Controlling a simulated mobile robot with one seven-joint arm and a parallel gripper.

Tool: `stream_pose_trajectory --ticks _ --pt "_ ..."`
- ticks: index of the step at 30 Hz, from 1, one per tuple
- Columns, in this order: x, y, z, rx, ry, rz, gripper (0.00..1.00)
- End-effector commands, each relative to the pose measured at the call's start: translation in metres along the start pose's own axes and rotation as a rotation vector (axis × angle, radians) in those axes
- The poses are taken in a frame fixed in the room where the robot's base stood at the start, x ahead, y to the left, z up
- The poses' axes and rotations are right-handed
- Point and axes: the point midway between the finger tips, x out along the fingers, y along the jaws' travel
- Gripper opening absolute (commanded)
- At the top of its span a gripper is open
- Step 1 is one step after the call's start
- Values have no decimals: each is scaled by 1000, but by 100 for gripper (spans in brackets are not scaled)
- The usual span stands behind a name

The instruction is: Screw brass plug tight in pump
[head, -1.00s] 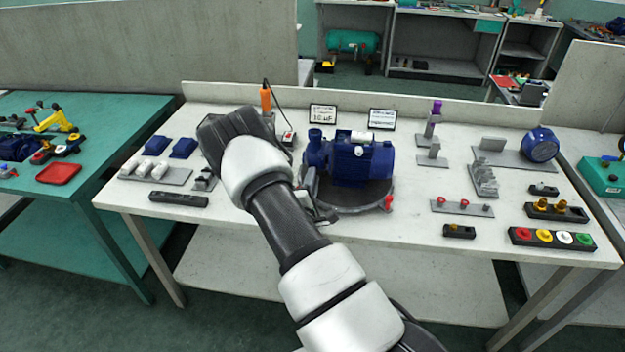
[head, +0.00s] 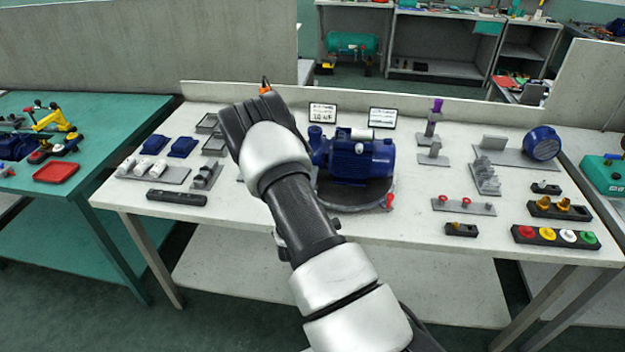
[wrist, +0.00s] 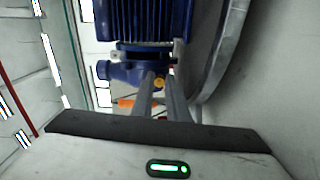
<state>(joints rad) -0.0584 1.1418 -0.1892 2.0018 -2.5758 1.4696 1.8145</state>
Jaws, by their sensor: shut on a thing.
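The blue pump (head: 362,160) stands on a round grey turntable (head: 345,200) at the middle of the bench. In the wrist view its ribbed motor (wrist: 152,20) is at the top, with the pump casing (wrist: 122,72) below it. My gripper (wrist: 160,88) is shut on the brass plug (wrist: 158,82), which shows as a small yellow end between the fingertips. The plug is at or very near the casing; I cannot tell whether it touches or sits in the port. In the head view my arm hides the fingers, the plug and part of the casing.
A black holder with brass fittings (head: 559,208) and a strip of coloured caps (head: 554,237) are at the right. Grey trays and blue parts (head: 183,147) lie at the left. An orange tool (head: 265,88) stands behind my wrist.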

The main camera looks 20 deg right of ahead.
Motion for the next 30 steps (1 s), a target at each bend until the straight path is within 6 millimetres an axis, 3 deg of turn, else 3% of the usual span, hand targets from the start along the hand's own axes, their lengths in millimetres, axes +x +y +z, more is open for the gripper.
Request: stream_pose_trajectory --ticks 2,3,4,10,15,30 --pt "-1 -3 2 -3 -4 -9 0" --pt "-1 -3 2 -4 -4 -8 19" --pt "-1 -3 2 -4 -4 -8 23" --pt "-1 -2 2 -4 -3 -6 23" --pt "-1 -2 1 -5 -3 -6 45" --pt "-11 -5 1 -5 -2 -14 45"
